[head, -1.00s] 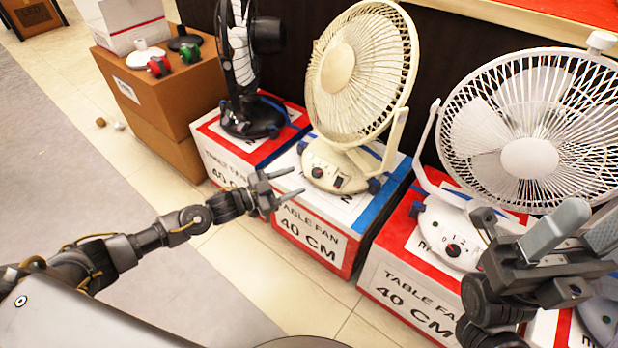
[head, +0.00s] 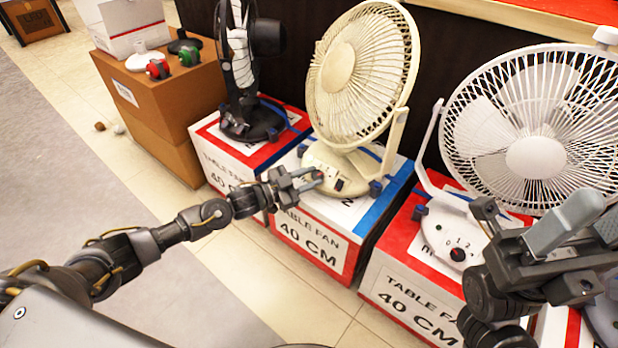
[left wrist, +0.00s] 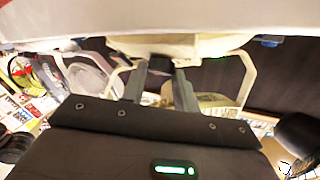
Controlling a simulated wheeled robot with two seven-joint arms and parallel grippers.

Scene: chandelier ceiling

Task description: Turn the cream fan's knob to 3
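The cream fan (head: 361,75) stands upright on its box in the head view. In the left wrist view the two fingers (left wrist: 160,78) flank the dark knob (left wrist: 159,64) below the pale base. Whether they press on it I cannot tell. My right gripper (head: 535,225) is open and empty in front of the white fan.
A white fan (head: 535,157) with a numbered dial stands on a box to the right. A black fan (head: 241,60) stands to the left. A brown carton (head: 165,95) carries small items farther left. The fan box (head: 308,245) is under my left gripper. The floor in front is clear.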

